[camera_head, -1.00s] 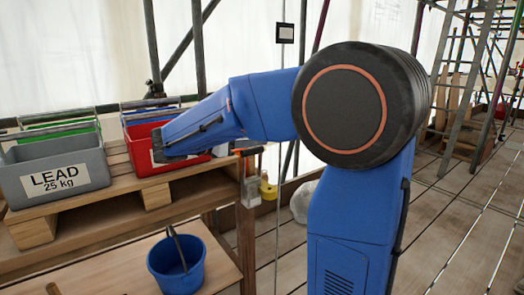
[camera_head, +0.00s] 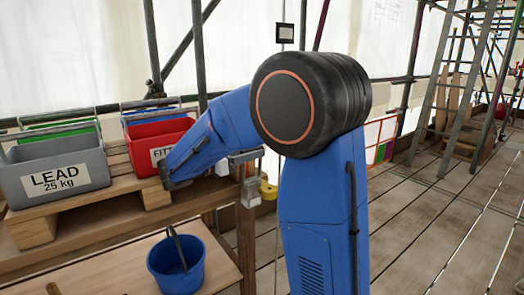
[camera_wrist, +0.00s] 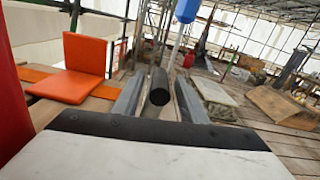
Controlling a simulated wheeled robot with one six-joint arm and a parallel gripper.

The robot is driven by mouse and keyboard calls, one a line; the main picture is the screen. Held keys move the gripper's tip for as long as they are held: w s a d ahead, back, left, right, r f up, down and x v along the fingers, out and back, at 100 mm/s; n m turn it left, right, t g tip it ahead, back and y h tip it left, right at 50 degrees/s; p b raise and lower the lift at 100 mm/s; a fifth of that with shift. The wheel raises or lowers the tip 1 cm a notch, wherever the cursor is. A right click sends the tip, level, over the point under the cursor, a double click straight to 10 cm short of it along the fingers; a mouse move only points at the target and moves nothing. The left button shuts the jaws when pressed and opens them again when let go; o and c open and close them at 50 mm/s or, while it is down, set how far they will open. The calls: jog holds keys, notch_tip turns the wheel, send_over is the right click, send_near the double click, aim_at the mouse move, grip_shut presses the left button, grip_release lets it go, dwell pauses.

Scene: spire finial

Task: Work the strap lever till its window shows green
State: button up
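In the wrist view the two grey fingers of my gripper (camera_wrist: 160,103) stand apart. A black cylindrical bar (camera_wrist: 159,86) shows between them, with gaps on both sides; I cannot tell whether it is the strap lever's handle. In the head view my arm reaches down to the left in front of the red crate, and the fingers cannot be made out. A small grey fitting with an orange part (camera_head: 246,155) sits at the bench's right corner, partly behind my arm. I cannot identify the lever's window or its colour.
A grey LEAD crate (camera_head: 55,178) and a red crate (camera_head: 150,140) stand on the wooden bench. A blue bucket (camera_head: 177,266) is on the lower shelf. In the wrist view an orange seat-like object (camera_wrist: 85,70) is at left.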

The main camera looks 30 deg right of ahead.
jog(key=shift+w+d, duration=0.1)
jog(key=shift+d, duration=2.15)
jog(key=shift+c, duration=0.4)
grip_shut()
